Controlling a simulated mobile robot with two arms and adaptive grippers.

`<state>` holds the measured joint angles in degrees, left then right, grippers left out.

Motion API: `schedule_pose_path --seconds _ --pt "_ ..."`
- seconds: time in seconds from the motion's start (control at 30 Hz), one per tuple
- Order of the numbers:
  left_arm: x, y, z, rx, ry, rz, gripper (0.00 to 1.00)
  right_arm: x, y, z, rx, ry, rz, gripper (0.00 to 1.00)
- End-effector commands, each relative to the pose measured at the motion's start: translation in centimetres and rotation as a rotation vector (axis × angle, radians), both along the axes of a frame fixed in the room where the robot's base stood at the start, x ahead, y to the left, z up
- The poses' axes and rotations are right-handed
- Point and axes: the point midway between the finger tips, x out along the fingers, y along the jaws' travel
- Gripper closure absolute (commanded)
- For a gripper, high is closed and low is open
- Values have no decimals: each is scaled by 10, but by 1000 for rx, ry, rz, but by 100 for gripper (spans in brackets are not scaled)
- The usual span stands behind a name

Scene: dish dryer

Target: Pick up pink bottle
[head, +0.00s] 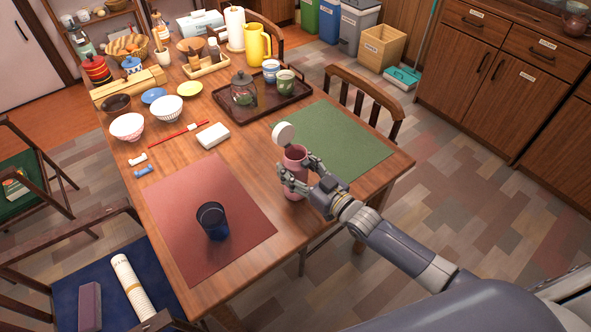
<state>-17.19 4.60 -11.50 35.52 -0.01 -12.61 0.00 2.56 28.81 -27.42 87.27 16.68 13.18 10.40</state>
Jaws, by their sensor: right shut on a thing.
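The fingers hide part of the bottle's middle. I cannot tell whether its base touches the table. My left gripper is not in view.
A dark blue cup (212,222) stands on the red mat (180,197). A tray (295,98) with a teapot and cups lies behind. A chair (372,92) stands at the table's right side.

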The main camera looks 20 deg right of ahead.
Motion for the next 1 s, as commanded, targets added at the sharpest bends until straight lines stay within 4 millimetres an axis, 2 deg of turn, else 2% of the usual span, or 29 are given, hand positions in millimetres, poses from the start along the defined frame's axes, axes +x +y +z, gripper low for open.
schedule_pose_path --seconds 0.27,0.67,1.0 --pt "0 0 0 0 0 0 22 1 0 8 2 -5 0 86" --pt "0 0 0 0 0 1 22 0 0 36 3 -5 0 86" --pt "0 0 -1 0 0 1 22 -34 -1 39 1 -3 1 86"
